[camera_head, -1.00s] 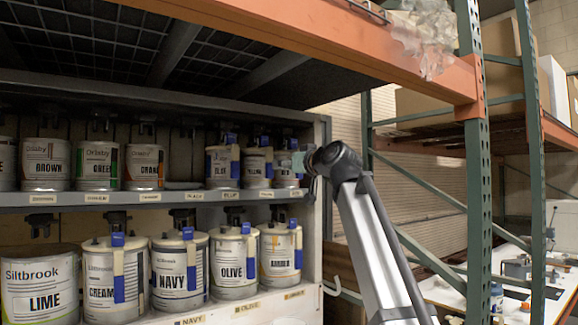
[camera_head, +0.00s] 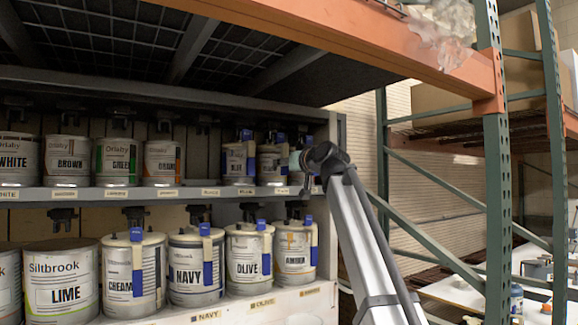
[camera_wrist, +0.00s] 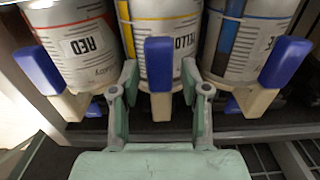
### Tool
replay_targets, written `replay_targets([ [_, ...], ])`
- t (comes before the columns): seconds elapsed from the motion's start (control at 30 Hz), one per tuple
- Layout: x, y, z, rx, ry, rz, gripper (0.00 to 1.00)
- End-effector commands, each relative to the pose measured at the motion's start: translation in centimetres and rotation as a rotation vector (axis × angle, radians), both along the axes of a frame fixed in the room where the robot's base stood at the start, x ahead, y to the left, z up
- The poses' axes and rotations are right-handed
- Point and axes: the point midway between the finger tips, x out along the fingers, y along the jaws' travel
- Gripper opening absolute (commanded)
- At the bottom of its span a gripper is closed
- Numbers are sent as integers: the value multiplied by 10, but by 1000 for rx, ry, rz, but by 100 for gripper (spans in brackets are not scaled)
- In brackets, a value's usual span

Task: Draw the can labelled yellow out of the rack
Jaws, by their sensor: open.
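The can labelled yellow (camera_wrist: 163,50) is in the middle of the wrist view, white with a yellow band; its label is partly covered by its blue tab (camera_wrist: 159,62). A beige handle piece (camera_wrist: 160,103) sits below the tab. My gripper (camera_wrist: 160,85) is open, one finger on each side of this tab and handle, apart from them as far as I can tell. In the head view my gripper (camera_head: 306,170) is at the right end of the upper shelf, partly hiding the cans there; the middle one of that group (camera_head: 270,164) appears to be the yellow can.
In the wrist view a can labelled red (camera_wrist: 82,45) stands close on the left and a blue-banded can (camera_wrist: 245,45) close on the right, both with blue tabs. Below, the lower shelf holds several cans, including amber (camera_head: 294,262). An orange beam (camera_head: 400,50) crosses above.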

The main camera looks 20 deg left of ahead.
Motion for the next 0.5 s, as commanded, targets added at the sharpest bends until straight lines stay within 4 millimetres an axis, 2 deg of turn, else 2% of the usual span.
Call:
replay_targets([
  [0.2, 0, 0, 0, 0, 0, 0, 46],
  [0.23, 0, 0, 0, 0, 0, 0, 39],
  [0.33, 0, 0, 0, 0, 0, 0, 3],
  [0.37, 0, 0, 0, 0, 0, 0, 0],
  [0.5, 0, 0, 0, 0, 0, 0, 0],
])
